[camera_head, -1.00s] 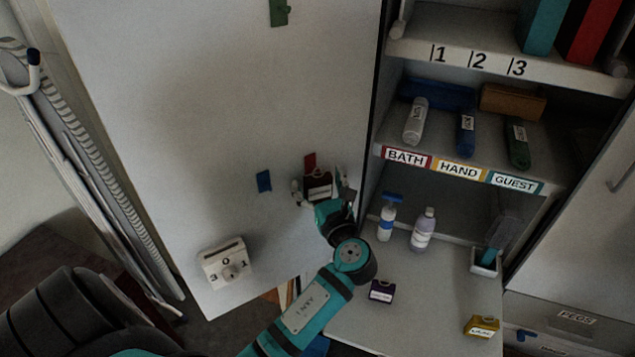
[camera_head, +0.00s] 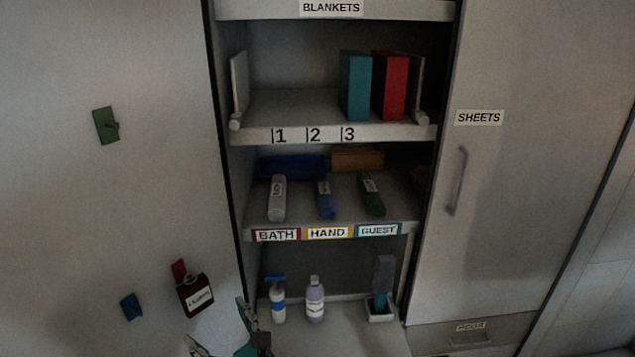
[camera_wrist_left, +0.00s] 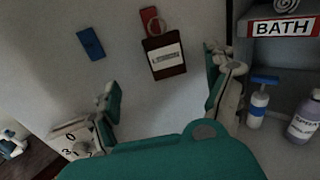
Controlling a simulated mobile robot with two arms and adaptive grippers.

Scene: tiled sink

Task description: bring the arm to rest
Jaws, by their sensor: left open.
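My left gripper (camera_head: 222,345) is at the bottom of the head view, below a dark labelled tag (camera_head: 195,295) that hangs on the open door by a red hook (camera_head: 179,271). In the left wrist view the two fingers of the gripper (camera_wrist_left: 165,95) are spread wide with nothing between them. The tag (camera_wrist_left: 164,57) is beyond the fingertips, apart from them, and hangs from the red hook (camera_wrist_left: 149,17). Most of my left arm is out of the head view. My right gripper is not in view.
A blue hook (camera_head: 130,306) and a green hook (camera_head: 106,126) are on the door. The cabinet beside it holds a pump bottle (camera_head: 277,298), a lilac bottle (camera_head: 315,300), rolled towels and upright teal (camera_head: 355,86) and red (camera_head: 390,85) blocks. A dial box (camera_wrist_left: 80,140) is low on the door.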

